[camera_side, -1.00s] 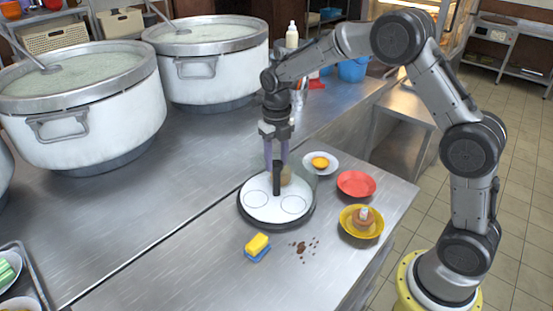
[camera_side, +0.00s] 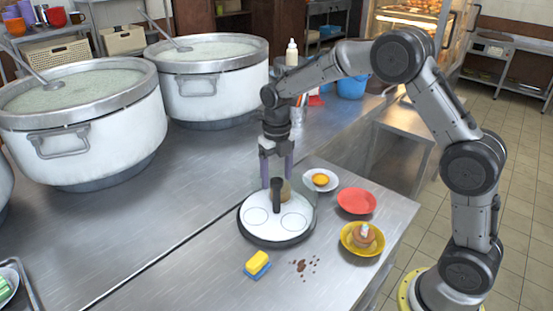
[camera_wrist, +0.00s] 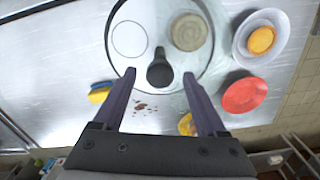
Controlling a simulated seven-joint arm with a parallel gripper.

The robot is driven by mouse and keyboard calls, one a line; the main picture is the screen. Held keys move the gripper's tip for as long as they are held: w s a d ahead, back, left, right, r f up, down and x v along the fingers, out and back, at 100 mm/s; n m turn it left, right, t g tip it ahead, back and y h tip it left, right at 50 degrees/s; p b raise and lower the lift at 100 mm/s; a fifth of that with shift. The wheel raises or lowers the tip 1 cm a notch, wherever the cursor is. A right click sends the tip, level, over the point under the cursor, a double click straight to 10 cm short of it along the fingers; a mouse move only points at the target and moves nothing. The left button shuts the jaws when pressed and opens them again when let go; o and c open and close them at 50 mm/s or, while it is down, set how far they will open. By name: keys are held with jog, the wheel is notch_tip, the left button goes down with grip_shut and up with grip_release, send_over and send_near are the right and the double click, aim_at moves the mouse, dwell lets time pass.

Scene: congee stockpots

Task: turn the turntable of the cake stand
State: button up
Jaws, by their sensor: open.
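The cake stand's turntable (camera_side: 275,232) is a white disc with a dark rim and thin circle outlines on top. A black upright handle (camera_side: 277,195) stands on it, and a beige round item (camera_wrist: 190,32) sits on the disc, partly hidden behind the handle in the side view. My gripper (camera_side: 277,185) points down above the disc and is open. In the wrist view the handle (camera_wrist: 160,72) lies between the two purple fingertips, with a gap on each side. I cannot tell exactly how far the fingertips reach down beside it.
A white plate with an orange item (camera_side: 320,180), a red plate (camera_side: 357,201) and a yellow plate (camera_side: 352,249) with a pastry stand right of the turntable. A yellow-blue sponge (camera_side: 257,265) and brown crumbs (camera_side: 301,266) lie in front. Large stockpots (camera_side: 95,130) stand at left.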

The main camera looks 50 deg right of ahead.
notch_tip(320, 180, up, 14)
jog(key=shift+f, duration=0.25)
dwell(0.3)
jog(key=s+a+r+m+t, duration=0.1)
jog(key=s+r+m+t, duration=0.15)
jog(key=s+r, duration=0.4)
jog(key=s+a+r+m+t, duration=0.1)
jog(key=s+r+m, duration=0.25)
jog(key=s, duration=0.55)
jog(key=s+f+m+t, duration=0.1)
jog(key=s+f+m, duration=0.4)
jog(key=m, duration=0.8)
jog(key=s+f+m+t, duration=0.1)
jog(key=s+f+m, duration=0.4)
jog(key=s+m, duration=0.4)
jog(key=m, duration=0.5)
